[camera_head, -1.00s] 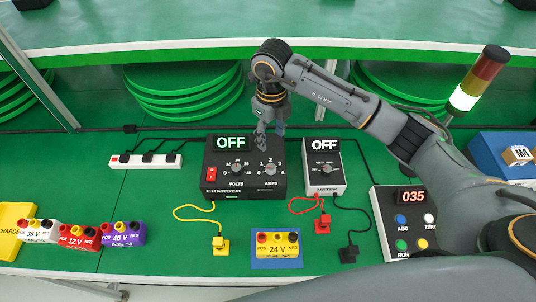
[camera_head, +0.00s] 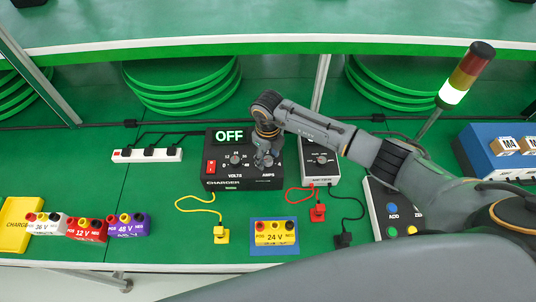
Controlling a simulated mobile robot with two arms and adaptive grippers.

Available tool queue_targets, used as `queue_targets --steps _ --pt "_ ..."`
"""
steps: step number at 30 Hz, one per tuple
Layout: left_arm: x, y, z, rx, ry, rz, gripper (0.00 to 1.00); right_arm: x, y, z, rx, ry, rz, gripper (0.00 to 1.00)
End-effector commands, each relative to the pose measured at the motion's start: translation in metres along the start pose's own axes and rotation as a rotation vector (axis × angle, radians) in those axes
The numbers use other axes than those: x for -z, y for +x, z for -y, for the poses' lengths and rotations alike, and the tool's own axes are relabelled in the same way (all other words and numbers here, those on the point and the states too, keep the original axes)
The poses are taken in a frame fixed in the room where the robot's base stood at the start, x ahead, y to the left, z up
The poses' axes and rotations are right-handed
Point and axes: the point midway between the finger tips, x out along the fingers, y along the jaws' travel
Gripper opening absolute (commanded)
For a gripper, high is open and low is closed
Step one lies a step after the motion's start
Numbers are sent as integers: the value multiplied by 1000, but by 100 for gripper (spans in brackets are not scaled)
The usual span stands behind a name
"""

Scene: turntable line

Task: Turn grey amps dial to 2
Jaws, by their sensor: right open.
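The black charger box (camera_head: 214,180) stands mid-bench with a lit display (camera_head: 230,135) reading OFF. Its volts dial (camera_head: 236,160) is in plain view left of my gripper. My right gripper (camera_head: 265,162) points down over the amps side of the charger, its jaws open. The grey amps dial is hidden behind or between the fingers, so its setting and any contact cannot be told. Part of the amps scale, with a 4, shows at the right. My left gripper is not in view.
The meter (camera_head: 322,172) stands close right of the charger, under my right forearm. The 24 V battery (camera_head: 275,236) sits on a blue mat in front. Yellow and red leads (camera_head: 290,196) lie nearby. A signal tower (camera_head: 464,75) rises at the right. Several batteries stand at the left.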

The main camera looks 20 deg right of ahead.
Motion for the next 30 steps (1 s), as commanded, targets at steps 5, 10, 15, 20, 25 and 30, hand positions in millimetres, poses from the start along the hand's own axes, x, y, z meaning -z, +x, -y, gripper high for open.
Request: queue_targets --steps 5,10,15,20,25,30 --pt "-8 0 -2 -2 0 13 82 0 0 0 0 0 0 37" --pt "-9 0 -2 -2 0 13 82 0 0 0 0 0 -1 3" --pt "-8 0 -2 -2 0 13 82 0 0 0 0 3 -1 0" --pt "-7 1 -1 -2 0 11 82 0 0 0 0 32 -1 0" --pt "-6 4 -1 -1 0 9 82 1 1 0 1 112 -2 0" --pt "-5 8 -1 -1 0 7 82 1 1 0 0 243 -2 0"
